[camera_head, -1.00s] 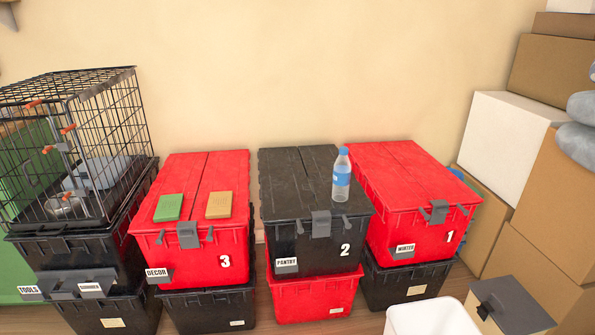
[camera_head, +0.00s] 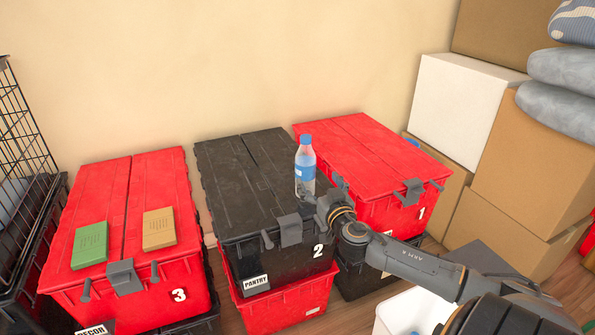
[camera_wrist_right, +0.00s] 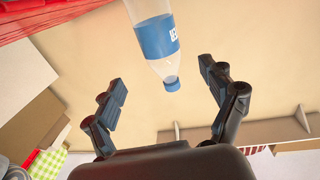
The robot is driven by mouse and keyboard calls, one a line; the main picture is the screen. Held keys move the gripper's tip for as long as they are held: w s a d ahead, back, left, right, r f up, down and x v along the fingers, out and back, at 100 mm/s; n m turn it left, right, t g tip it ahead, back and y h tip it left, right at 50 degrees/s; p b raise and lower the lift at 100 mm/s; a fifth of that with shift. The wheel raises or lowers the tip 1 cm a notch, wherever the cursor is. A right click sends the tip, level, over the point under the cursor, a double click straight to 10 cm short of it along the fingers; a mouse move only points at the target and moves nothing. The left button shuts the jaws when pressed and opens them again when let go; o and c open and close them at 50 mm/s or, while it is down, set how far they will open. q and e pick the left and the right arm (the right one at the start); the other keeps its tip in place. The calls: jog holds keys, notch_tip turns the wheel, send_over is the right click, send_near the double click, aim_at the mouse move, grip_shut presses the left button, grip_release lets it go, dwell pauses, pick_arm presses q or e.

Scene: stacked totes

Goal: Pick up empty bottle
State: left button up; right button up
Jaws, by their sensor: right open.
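The empty bottle (camera_head: 305,166) is clear with a blue label and blue cap. It stands upright on the black tote marked 2 (camera_head: 236,177), near its right edge. My right gripper (camera_head: 328,192) is just right of the bottle in the head view and partly overlaps the tote's corner. In the right wrist view the gripper (camera_wrist_right: 160,88) is open, with its two fingers spread to either side of the bottle's cap end (camera_wrist_right: 160,45). The bottle is not gripped. My left gripper is not in view.
Red tote 1 (camera_head: 370,150) is right of the black tote. Red tote 3 (camera_head: 118,225), left, carries a green block (camera_head: 90,246) and a tan block (camera_head: 159,229). Cardboard boxes (camera_head: 532,165) are stacked at the right. A white bin (camera_head: 400,312) is at the lower right.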

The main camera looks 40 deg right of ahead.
aim_at(309, 169)
jog(key=shift+b+x, duration=0.45)
jog(key=shift+x, duration=4.75)
jog(key=shift+a+f, duration=0.15)
jog(key=shift+f, duration=0.05)
jog(key=c, duration=1.1)
